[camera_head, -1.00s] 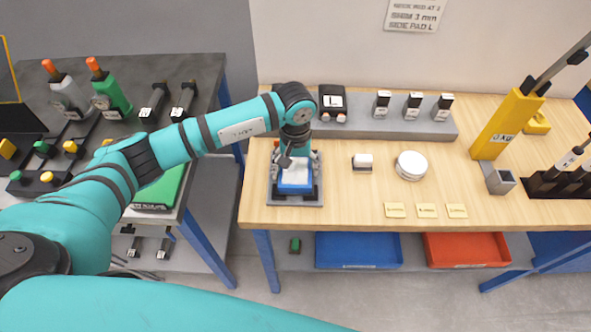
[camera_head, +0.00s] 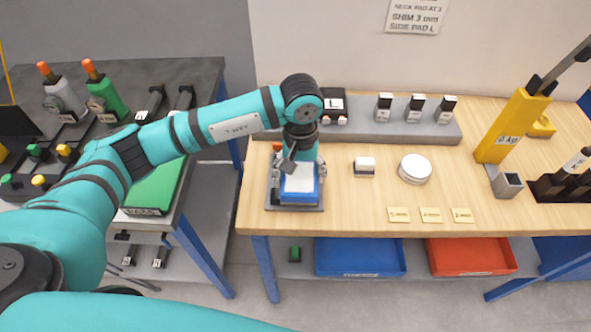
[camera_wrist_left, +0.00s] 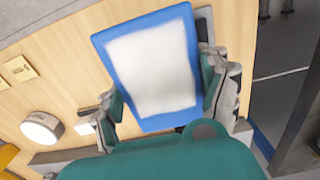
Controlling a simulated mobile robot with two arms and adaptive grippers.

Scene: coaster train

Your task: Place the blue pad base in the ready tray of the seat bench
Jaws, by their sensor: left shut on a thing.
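The blue pad base (camera_head: 314,193), with a pale top face, is held by my left gripper (camera_head: 299,173) over a grey tray (camera_head: 291,208) at the left end of the wooden seat bench. In the left wrist view the blue pad base (camera_wrist_left: 109,61) is between the two fingers of the left gripper (camera_wrist_left: 160,98), one on each side. The pad covers most of the tray, so I cannot tell whether its underside touches it. My right gripper is not in view.
A small white-topped block (camera_head: 365,166) and a round white disc (camera_head: 415,168) stand to the right. Behind is a grey rack (camera_head: 360,130) with black and white pieces. Three small yellow plates (camera_head: 431,215) lie near the front edge. A yellow press (camera_head: 510,125) stands at right.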

